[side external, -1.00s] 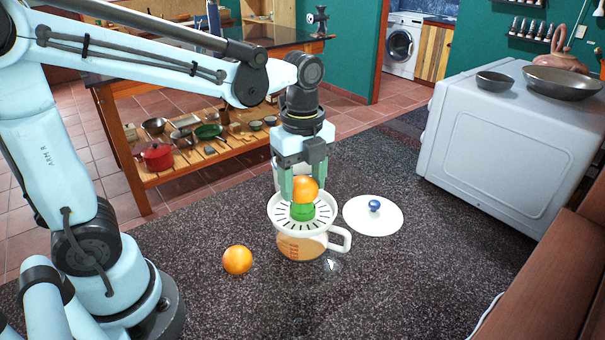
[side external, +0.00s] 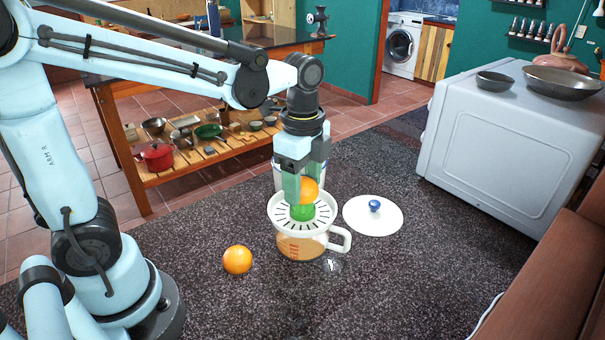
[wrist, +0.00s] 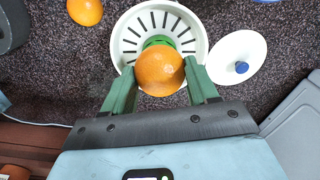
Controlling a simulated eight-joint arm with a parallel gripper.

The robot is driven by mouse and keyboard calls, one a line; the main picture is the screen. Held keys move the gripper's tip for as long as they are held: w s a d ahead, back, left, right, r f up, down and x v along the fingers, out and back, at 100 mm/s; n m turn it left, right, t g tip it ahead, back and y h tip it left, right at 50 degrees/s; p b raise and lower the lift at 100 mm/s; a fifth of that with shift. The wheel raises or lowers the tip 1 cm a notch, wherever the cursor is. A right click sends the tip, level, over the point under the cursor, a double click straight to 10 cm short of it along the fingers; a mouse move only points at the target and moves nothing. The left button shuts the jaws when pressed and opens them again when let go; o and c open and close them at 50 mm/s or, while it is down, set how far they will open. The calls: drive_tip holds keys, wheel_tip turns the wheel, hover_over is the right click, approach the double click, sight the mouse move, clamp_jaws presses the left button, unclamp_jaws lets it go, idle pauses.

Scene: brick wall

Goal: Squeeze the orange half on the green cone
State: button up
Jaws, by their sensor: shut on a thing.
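The orange half (side external: 309,189) is held between the green fingers of my gripper (side external: 304,190), over the green cone (side external: 302,212). The cone stands in the middle of the white slotted juicer (side external: 282,217), which sits on a clear jug (side external: 300,246) with orange markings. In the wrist view, the orange half (wrist: 160,71) sits between my gripper's two fingers (wrist: 160,88) and covers most of the cone (wrist: 157,41). Whether the orange half touches the cone is hard to tell.
Another orange (side external: 237,260) lies on the dark speckled counter, left of the jug. A white lid (side external: 388,221) with a blue knob lies to the right. A white box-shaped appliance (side external: 510,150) stands at the far right. The front counter is mostly clear.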

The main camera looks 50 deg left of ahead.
drive_tip(key=shift+n, duration=1)
drive_tip(key=shift+f+m, duration=0.15)
drive_tip(key=shift+m, duration=1.55)
drive_tip(key=m, duration=0.3)
drive_tip(key=n, duration=0.3)
